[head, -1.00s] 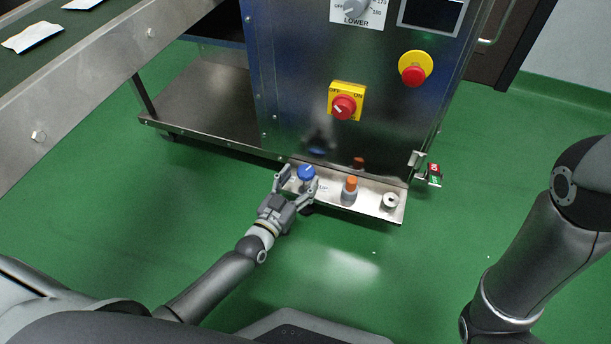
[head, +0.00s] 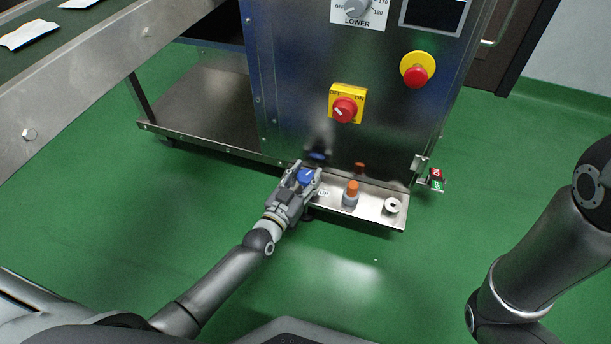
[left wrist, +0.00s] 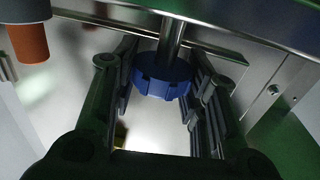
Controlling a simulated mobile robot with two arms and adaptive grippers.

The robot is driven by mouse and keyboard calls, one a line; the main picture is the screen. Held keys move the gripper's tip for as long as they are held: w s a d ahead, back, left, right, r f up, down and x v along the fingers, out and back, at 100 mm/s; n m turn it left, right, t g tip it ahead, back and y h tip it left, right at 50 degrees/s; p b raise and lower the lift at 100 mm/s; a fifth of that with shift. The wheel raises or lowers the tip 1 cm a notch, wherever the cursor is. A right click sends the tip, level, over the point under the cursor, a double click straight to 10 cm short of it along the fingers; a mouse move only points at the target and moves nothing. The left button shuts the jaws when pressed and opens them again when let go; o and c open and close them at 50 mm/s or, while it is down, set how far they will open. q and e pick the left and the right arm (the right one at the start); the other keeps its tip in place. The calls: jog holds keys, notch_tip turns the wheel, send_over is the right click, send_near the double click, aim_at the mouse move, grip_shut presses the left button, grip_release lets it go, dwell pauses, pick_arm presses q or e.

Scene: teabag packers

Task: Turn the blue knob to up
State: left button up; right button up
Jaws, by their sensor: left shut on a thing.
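The blue knob (head: 306,175) sits at the left end of a narrow steel ledge (head: 374,212) at the foot of the steel machine. My left gripper (head: 305,178) is around the knob, one finger on each side, and shut on it. In the left wrist view the knob (left wrist: 163,76) is a notched blue disc on a steel shaft, between the fingers. A small white label with "UP" (head: 323,192) lies just right of the knob. The knob's pointer direction is hard to read here. My right gripper is out of view; only its arm shows at right.
An orange-topped knob (head: 351,189) and a small steel knob (head: 393,205) stand further right on the ledge. A red switch on yellow (head: 345,108) and a red button (head: 417,75) are on the panel above. Green floor in front is clear.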

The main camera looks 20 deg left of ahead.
pick_arm(q)
jog(key=shift+c, duration=0.2)
jog(key=m+h+b, duration=0.1)
jog(key=m+g+h+b, duration=0.1)
jog(key=h+b, duration=0.1)
jog(key=shift+a+f, duration=0.15)
jog(key=shift+f, duration=0.05)
jog(key=m+g+h+b, duration=0.3)
jog(key=m+h+b, duration=0.1)
jog(key=h+b, duration=0.1)
jog(key=shift+w+h, duration=0.1)
jog(key=shift+h, duration=0.2)
jog(key=m+g+h+b, duration=0.2)
jog(key=m+g+h, duration=0.1)
jog(key=shift+r+g, duration=0.1)
jog(key=shift+g, duration=0.2)
jog(key=shift+m+g+h+b, duration=0.3)
jog(key=shift+m+g+h, duration=0.3)
jog(key=shift+m+g, duration=0.6)
jog(key=shift+m+g+h+b, duration=0.3)
jog(key=shift+m+g+h, duration=0.4)
jog(key=shift+g, duration=0.9)
jog(key=shift+r+m+g, duration=0.1)
jog(key=shift+m+g, duration=0.2)
jog(key=o, duration=1)
jog(key=shift+o, duration=0.2)
